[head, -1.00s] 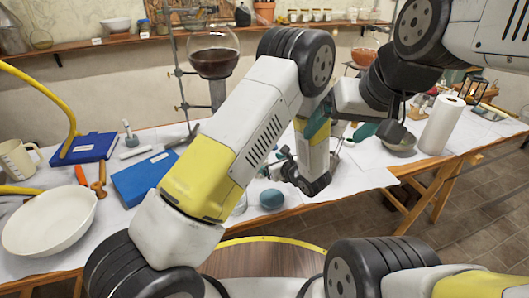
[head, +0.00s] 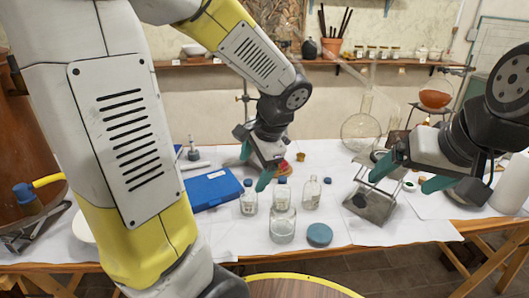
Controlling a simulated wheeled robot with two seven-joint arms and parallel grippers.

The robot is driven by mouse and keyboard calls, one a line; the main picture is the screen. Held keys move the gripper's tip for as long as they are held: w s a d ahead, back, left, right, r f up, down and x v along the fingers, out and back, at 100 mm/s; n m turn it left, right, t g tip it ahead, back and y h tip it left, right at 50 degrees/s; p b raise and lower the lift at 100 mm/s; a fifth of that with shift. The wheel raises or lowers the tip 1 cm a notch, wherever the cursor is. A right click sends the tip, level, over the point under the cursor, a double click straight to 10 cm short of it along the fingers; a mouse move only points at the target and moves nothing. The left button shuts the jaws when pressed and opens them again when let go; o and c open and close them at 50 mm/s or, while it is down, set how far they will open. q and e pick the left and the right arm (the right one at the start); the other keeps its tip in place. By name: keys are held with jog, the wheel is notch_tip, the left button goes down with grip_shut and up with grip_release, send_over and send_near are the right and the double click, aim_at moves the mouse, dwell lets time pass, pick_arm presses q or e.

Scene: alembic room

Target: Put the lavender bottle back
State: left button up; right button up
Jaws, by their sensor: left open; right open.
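Small clear glass bottles with pale labels stand upright on the white-covered table: a blue-capped one at left (head: 249,199), another blue-capped one in the middle (head: 282,194), and an uncapped one at right (head: 312,194). The labels are too small to read, so I cannot tell which is the lavender bottle. My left gripper (head: 256,166) is open and empty, pointing down just above and behind the left and middle bottles. My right gripper (head: 410,175) is open and empty over the right part of the table, well right of the bottles.
A larger glass jar (head: 282,227) and a round teal object (head: 319,235) stand in front of the bottles. A loose blue cap (head: 327,181) lies behind. A blue case (head: 211,189) lies left; a glass flask (head: 361,131) stands behind.

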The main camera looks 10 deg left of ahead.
pick_arm(q)
jog(key=s+d+r+n+t+h, duration=0.2)
jog(key=s+r+n+h, duration=0.4)
jog(key=s+r+n, duration=0.3)
jog(key=shift+s+d+t, duration=0.35)
jog(key=shift+s+t, duration=0.1)
jog(key=shift+t, duration=0.45)
